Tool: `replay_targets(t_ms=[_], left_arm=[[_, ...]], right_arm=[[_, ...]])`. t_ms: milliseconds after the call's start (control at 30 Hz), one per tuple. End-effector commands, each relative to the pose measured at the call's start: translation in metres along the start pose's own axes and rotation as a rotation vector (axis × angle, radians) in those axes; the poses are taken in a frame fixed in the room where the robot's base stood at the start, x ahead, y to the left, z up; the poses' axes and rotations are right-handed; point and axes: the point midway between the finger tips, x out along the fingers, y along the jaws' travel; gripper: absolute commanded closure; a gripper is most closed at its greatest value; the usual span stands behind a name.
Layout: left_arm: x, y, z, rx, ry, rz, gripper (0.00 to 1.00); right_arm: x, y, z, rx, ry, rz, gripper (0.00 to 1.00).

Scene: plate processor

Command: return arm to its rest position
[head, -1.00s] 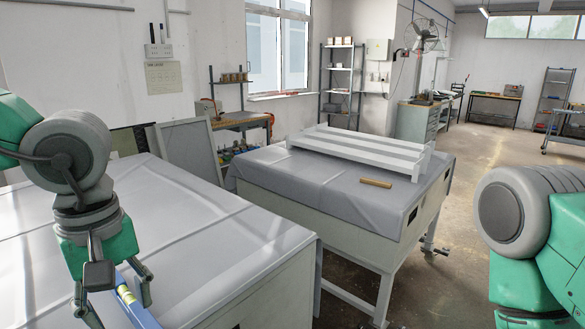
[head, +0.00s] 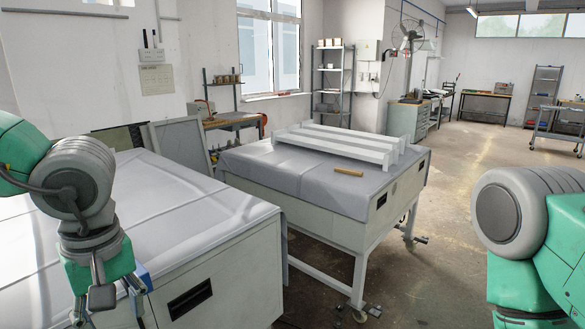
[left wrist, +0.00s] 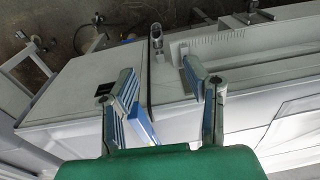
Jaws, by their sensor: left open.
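My left arm comes in from the left in the head view, with its gripper (head: 108,310) low in the picture at the near grey-covered table (head: 185,205). In the left wrist view this gripper (left wrist: 160,78) has its two fingers spread wide apart, with nothing held between the tips. A blue bar (left wrist: 146,126) shows beside and behind the left finger there. In the head view only a small part of the blue bar (head: 144,275) shows behind the gripper. My right arm (head: 525,225) is at the right edge, and its gripper is out of view.
A second covered table (head: 285,172) stands beyond, with a white slatted frame (head: 335,146) and a small wooden piece (head: 348,173) on it. A grey panel (head: 180,147) leans by the wall. Open floor (head: 450,220) lies to the right.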

Motion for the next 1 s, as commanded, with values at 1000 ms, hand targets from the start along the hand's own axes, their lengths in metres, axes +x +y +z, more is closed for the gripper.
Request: replay_targets(t_ms=[1000], left_arm=[[0.412,-0.102,0.071,0.771,0.188,0.064,0.58]], right_arm=[[0.107,-0.001,0.006,0.000,0.000,0.000,0.39]])
